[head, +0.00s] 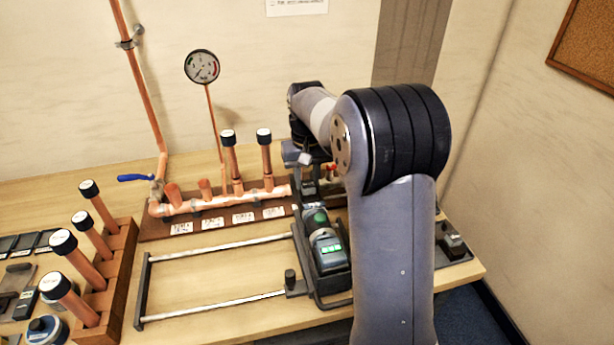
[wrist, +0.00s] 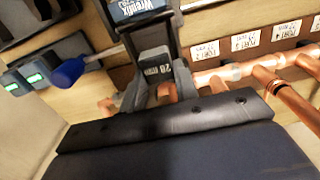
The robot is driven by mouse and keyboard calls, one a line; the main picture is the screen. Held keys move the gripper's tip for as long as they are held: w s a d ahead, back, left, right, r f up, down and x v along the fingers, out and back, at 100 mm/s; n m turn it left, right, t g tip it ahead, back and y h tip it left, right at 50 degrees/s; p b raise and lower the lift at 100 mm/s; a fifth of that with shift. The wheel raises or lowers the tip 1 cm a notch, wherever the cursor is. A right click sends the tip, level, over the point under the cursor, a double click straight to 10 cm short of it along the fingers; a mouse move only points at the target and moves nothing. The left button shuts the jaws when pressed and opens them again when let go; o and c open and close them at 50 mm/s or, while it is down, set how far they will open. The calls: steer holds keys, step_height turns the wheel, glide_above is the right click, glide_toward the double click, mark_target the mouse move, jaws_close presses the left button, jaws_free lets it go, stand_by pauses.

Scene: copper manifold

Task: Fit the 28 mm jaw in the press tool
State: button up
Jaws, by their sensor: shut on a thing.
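My gripper (wrist: 156,86) is shut on a dark block marked 28, the 28 mm jaw (wrist: 155,65), which shows between the grey fingers in the wrist view. In the head view my gripper (head: 303,156) is above the bench, behind my forearm and right of the manifold, and the arm partly hides it. The press tool (head: 328,252), with green lit parts, lies in a dark cradle on the bench, in front of my gripper. The front of the tool is hard to make out. I cannot tell whether the jaw touches anything else.
The copper manifold (head: 215,204) with upright capped pipes stands left of my gripper, with a gauge (head: 202,67) and a blue valve handle (head: 135,178). Two rails (head: 215,303) run left from the cradle. A wooden rack (head: 117,262) of capped pipes stands at the left.

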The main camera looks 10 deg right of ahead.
steer(key=o, duration=1.5)
steer(key=shift+c, duration=0.2)
steer(key=shift+r+p, duration=3.55)
steer(key=shift+r, duration=0.5)
steer(key=shift+f, duration=0.15)
step_height(320, 180, down, 8)
steer(key=b, duration=0.7)
steer(key=shift+r, duration=0.2)
steer(key=shift+r, duration=0.15)
